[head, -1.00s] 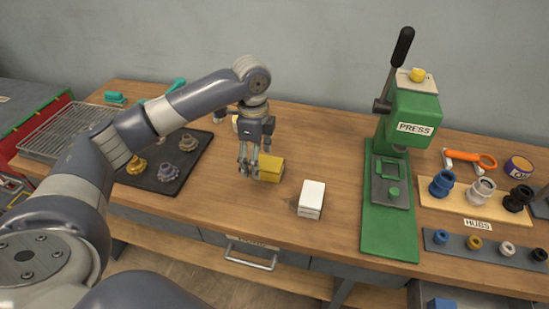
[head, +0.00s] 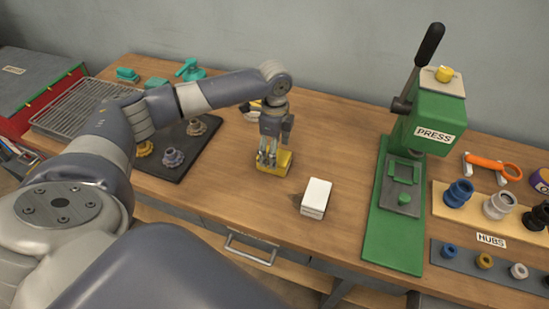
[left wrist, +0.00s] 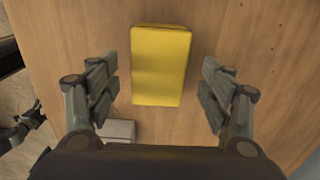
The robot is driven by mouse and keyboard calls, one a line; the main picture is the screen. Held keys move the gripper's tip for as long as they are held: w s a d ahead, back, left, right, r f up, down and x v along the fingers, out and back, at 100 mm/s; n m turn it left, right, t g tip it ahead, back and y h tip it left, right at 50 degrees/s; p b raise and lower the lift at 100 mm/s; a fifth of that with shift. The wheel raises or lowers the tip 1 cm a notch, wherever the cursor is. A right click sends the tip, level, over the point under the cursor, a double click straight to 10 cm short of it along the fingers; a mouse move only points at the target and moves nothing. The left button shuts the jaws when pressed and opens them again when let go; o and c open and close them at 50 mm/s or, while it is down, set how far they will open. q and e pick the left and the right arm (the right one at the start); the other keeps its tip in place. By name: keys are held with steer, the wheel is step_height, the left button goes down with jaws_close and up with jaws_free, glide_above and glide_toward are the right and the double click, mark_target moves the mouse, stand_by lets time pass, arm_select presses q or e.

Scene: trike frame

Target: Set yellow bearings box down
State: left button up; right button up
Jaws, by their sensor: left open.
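The yellow bearings box (head: 283,163) rests on the wooden bench, left of the white box. My left gripper (head: 267,159) is at the box in the head view and hides part of it. In the left wrist view the yellow box (left wrist: 160,65) lies flat, between and beyond the fingers. The left gripper (left wrist: 160,95) is open, with a gap on each side of the box. My right gripper is not in view.
A white box (head: 316,197) stands to the right. The green press (head: 420,120) is further right, beside the hub boards (head: 478,218). A dark tray with gears (head: 180,160) and a wire rack (head: 80,107) lie left. Bare wood surrounds the yellow box.

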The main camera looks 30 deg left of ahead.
arm_select(q)
step_height(320, 180, down, 2)
steer(key=shift+s+f, duration=0.15)
steer(key=shift+f, duration=0.35)
steer(key=shift+c, duration=0.5)
steer(key=c, duration=1.3)
steer(key=shift+c, duration=0.7)
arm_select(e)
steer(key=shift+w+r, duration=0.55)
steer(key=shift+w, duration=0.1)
arm_select(q)
steer(key=shift+r, duration=0.1)
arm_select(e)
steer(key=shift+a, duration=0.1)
